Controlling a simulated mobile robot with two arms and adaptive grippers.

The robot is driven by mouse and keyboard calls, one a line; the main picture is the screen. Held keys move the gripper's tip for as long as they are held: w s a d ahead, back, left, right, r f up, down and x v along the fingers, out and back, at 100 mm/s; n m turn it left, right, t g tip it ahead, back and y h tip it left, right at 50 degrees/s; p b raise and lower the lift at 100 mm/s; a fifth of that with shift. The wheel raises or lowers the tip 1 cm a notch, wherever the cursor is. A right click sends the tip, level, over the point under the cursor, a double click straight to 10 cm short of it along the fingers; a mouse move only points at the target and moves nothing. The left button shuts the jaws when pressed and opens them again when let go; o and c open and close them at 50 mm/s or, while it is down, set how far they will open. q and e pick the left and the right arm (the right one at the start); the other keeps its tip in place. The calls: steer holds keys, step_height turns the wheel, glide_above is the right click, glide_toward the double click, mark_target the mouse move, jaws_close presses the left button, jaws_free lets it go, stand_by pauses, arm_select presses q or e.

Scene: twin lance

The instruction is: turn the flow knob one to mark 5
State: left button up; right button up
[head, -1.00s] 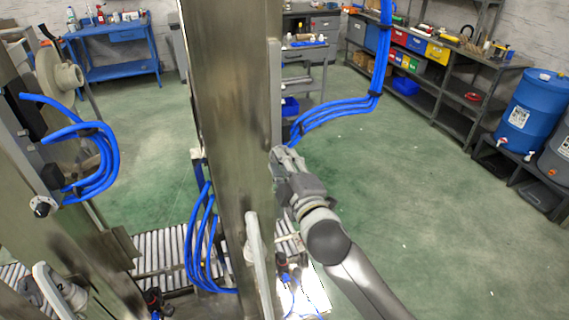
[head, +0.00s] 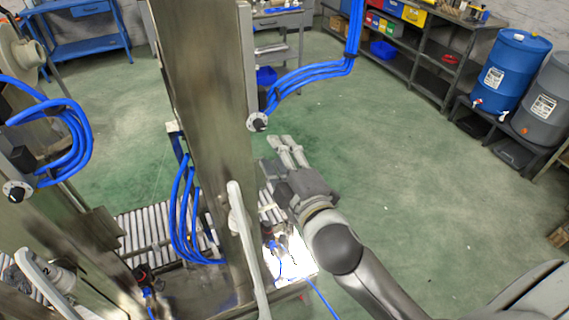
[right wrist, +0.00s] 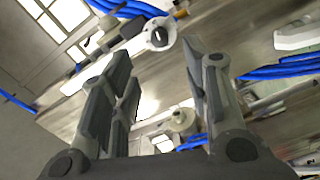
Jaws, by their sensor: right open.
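A flow knob (head: 257,122), a small dark knob on a pale round dial, sits on the right edge of the central metal column (head: 205,120). Its scale is too small to read. A similar dial (head: 17,190) is on the left column; no label here tells me which is number one. My right gripper (head: 285,143) is open and empty, right of and slightly below the central column's knob, apart from it. In the right wrist view, a round pale dial with a dark centre (right wrist: 158,36) shows beyond and between the spread fingers (right wrist: 160,75). My left gripper is out of view.
Blue hoses (head: 310,75) arch from the central column just above the knob. A long grey lever (head: 243,235) stands lower on the column. A roller conveyor (head: 150,232) runs behind. The green floor to the right is clear up to the shelves and drums (head: 515,70).

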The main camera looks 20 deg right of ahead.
steer(key=shift+s, duration=1.5)
step_height(320, 180, down, 26)
steer(key=w+m+g+b, duration=0.2)
steer(key=g, duration=0.3)
steer(key=s+d+f+m+g+b, duration=0.1)
steer(key=s+f+g, duration=0.15)
steer(key=f, duration=0.65)
steer(key=s+d+f+m+g+b, duration=0.1)
steer(key=s+d+f+m, duration=0.15)
steer(key=f, duration=0.65)
steer(key=s+d+f+m+g+b, duration=0.1)
steer(key=s+f+m+g, duration=0.2)
steer(key=s+f, duration=1.1)
steer(key=s+d+f+m+g+b, duration=0.1)
steer(key=s+f+m+g, duration=0.2)
steer(key=s+f, duration=1.2)
steer(key=s+g, duration=0.2)
steer(key=s, duration=0.4)
steer(key=shift+s+d+f+m+h+b, duration=0.2)
steer(key=shift+s+d+m+h+b, duration=0.1)
steer(key=shift+s+m+b, duration=0.1)
